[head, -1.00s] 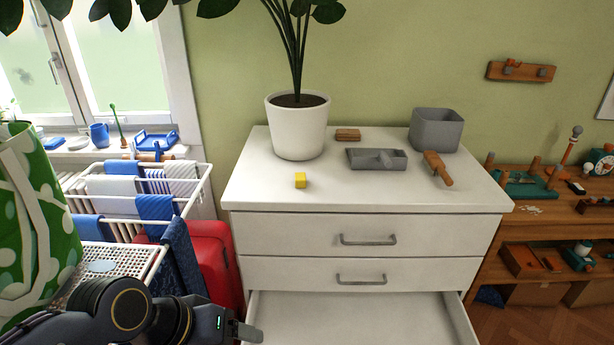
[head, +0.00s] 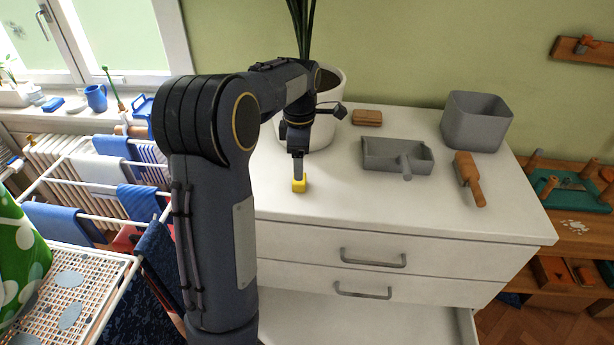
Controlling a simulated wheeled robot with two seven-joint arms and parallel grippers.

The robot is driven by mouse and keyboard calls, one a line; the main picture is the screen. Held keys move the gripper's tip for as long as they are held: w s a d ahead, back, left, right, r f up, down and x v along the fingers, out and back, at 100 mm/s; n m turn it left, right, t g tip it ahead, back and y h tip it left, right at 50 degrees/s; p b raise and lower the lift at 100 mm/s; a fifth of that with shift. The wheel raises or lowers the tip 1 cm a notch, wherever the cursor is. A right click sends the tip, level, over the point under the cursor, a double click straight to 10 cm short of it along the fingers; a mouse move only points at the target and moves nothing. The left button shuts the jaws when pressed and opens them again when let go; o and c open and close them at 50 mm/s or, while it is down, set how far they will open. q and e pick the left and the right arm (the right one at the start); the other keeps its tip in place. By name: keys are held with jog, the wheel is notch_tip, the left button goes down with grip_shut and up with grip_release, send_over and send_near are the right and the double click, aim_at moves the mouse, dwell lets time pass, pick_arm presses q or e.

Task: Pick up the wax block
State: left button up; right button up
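The wax block is a small yellow block (head: 299,186) on the white dresser top, near its front left. My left arm comes in from the lower left and reaches over the dresser. My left gripper (head: 299,176) points down at the yellow block, its tips at the block's upper part. The fingers partly cover the block, and I cannot tell whether they are closed on it. The block appears to rest on the dresser top. My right gripper is not in view.
A potted plant (head: 335,112) stands behind my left arm. A wooden brush-like block (head: 367,117), a grey tray (head: 385,164), a grey bin (head: 476,122) and a wooden-handled tool (head: 468,178) lie to the right. A lower drawer is pulled open. A drying rack (head: 90,220) stands left.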

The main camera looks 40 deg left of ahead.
pick_arm(q)
jog(key=f, duration=0.6)
jog(key=shift+a+p, duration=0.3)
jog(key=shift+p, duration=0.05)
jog(key=c, duration=1.1)
jog(key=shift+r, duration=0.15)
jog(key=shift+r, duration=0.55)
notch_tip(320, 180, up, 2)
jog(key=shift+s+d+r+b, duration=0.15)
jog(key=shift+r+b, duration=0.1)
jog(key=shift+b, duration=0.15)
jog(key=s+d+r, duration=0.2)
jog(key=s+r, duration=0.1)
jog(key=s, duration=0.1)
jog(key=s+d+r+b, duration=0.1)
jog(key=s+d+r, duration=0.1)
jog(key=s+r, duration=0.1)
jog(key=s+d+r, duration=0.3)
jog(key=s, duration=0.1)
jog(key=shift+s+r+b, duration=0.1)
jog(key=shift+s+b, duration=0.2)
jog(key=shift+b, duration=0.1)
